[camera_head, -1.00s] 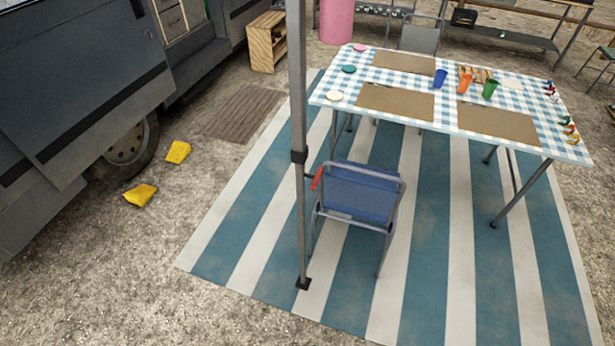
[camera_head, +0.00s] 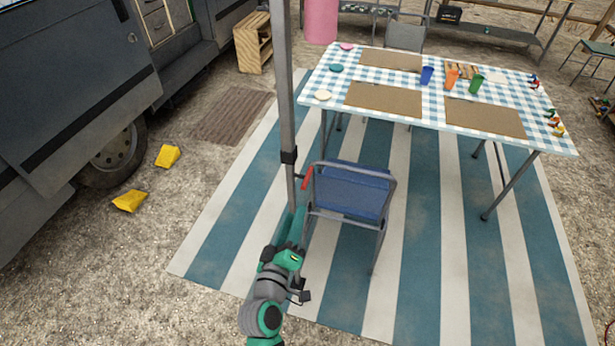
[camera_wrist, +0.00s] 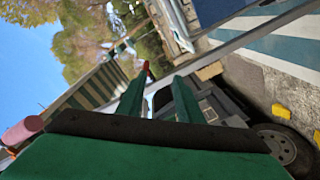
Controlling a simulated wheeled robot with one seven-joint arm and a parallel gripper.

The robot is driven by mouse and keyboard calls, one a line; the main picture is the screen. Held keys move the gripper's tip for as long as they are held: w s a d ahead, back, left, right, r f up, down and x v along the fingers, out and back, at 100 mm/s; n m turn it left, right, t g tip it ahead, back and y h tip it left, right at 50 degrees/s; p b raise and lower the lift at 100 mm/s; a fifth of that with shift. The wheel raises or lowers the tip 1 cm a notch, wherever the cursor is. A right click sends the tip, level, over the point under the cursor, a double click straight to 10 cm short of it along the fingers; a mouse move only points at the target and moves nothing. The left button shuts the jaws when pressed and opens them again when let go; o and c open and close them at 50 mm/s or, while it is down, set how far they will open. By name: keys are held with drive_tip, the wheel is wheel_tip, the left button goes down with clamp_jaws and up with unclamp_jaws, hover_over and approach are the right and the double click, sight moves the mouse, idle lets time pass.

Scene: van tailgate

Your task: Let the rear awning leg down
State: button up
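The awning leg (camera_head: 285,95) is a grey upright pole with a black collar (camera_head: 288,156), standing at the left side of the striped mat. A red lever (camera_head: 307,178) sticks out just below the collar, on the right. My gripper (camera_head: 297,212) is in front of the lower pole, below the lever; my arm hides part of the leg, and its foot is hard to make out. In the wrist view, the two green fingers of my gripper (camera_wrist: 160,76) are apart with nothing clearly between them. The red lever tip (camera_wrist: 147,66) shows close to the left fingertip.
A blue folding chair (camera_head: 352,190) stands close to the right of the leg. Behind it is a table with a checked cloth (camera_head: 435,118). The van (camera_head: 70,90) is at the left, with two yellow chocks (camera_head: 130,201) on open gravel.

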sight(307, 179)
drive_tip(key=shift+h, duration=0.5)
drive_tip(key=r+x, duration=0.1)
drive_tip(key=x, duration=0.3)
drive_tip(key=r+x, duration=0.1)
drive_tip(key=x, duration=0.8)
drive_tip(key=shift+w+r, duration=0.1)
drive_tip(key=shift+r, duration=0.3)
clamp_jaws()
